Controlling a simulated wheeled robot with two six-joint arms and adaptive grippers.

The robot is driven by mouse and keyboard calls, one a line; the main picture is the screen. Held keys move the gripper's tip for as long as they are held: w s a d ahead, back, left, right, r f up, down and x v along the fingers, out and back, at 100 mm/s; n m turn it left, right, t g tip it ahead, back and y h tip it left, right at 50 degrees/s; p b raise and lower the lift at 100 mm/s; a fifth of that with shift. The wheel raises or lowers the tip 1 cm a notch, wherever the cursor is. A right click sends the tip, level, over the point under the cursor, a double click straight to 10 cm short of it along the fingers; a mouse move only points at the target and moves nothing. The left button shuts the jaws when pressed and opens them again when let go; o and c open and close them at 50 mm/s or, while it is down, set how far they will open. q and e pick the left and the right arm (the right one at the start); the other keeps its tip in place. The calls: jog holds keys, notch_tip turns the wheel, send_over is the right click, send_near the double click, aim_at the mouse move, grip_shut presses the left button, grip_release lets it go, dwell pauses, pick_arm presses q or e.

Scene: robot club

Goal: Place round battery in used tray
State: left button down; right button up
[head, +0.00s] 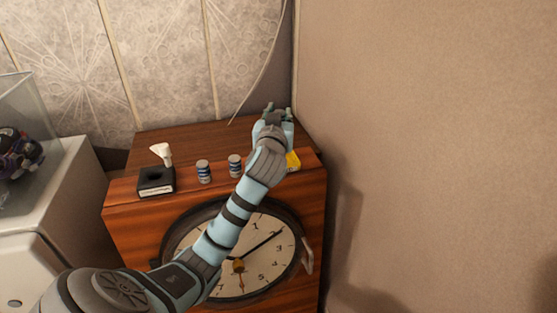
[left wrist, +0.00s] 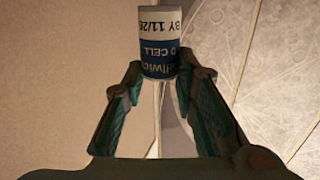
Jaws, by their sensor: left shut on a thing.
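My left gripper (head: 278,112) is raised above the back right of the wooden cabinet. In the left wrist view its fingers (left wrist: 160,82) are shut on a round battery (left wrist: 158,42) with a white and dark blue label reading "D CELL". In the head view this battery is hidden by my gripper and wrist. My right gripper is not in view.
The wooden cabinet (head: 160,144) has a large clock face (head: 262,250) on its front. A black box (head: 156,182) with a pale item above it stands at its left front. A wall borders it on the right. The cabinet top's back left is clear.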

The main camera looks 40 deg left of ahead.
pick_arm(q)
notch_tip(320, 180, down, 11)
jog(key=b, duration=0.3)
jog(key=shift+w+r, duration=0.15)
jog(key=c, duration=1.3)
grip_release()
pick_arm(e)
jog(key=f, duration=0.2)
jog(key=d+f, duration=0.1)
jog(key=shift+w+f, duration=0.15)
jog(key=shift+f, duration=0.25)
pick_arm(q)
jog(key=shift+r, duration=0.15)
jog(key=p+v, duration=0.2)
jog(key=v, duration=1)
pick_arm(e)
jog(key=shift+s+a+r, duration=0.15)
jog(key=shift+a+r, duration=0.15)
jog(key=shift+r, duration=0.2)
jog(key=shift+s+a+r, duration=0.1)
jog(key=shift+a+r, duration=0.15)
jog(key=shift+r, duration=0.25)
